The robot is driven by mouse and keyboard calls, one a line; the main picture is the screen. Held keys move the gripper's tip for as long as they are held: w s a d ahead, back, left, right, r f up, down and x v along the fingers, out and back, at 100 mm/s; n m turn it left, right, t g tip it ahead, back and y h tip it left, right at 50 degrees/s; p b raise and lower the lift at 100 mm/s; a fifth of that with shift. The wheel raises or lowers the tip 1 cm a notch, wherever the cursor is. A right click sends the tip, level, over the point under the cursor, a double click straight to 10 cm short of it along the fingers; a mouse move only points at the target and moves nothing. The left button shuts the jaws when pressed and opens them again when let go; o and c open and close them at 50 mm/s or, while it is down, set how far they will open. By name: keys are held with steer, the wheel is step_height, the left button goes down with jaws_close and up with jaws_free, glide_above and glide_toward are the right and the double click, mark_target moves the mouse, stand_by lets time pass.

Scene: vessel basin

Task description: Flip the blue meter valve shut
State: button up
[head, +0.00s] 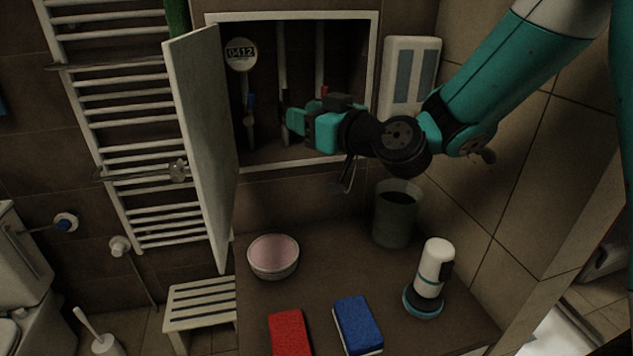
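The blue meter valve (250,101) is a small blue handle on the left pipe inside the open wall cabinet (292,163), below a round white meter (240,54) reading 0412. The handle looks upright, in line with its pipe. My gripper (287,122) reaches into the cabinet opening from the right, its tip to the right of the blue valve and apart from it in the picture. The fingers are dark and small, so whether they are open or shut cannot be seen. A red handle (323,91) shows on the right pipe, partly behind my gripper.
The cabinet door (205,140) stands open on the left. Below are a pink-topped bowl (273,257), a dark bin (396,215), a white bottle-like device (432,275), a red sponge (290,333) and a blue sponge (358,325). A towel rail (110,120) hangs left.

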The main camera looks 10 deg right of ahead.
steer(key=s+a+r+n+g+p, duration=0.1)
steer(key=s+g+p, duration=0.2)
steer(key=s, duration=0.6)
steer(key=s+a+r+n+g+h+p, duration=0.1)
steer(key=s+g+p, duration=0.2)
steer(key=s+g, duration=0.5)
steer(key=shift+s+a+p, duration=0.4)
steer(key=shift+s, duration=0.25)
steer(key=shift+w, duration=0.1)
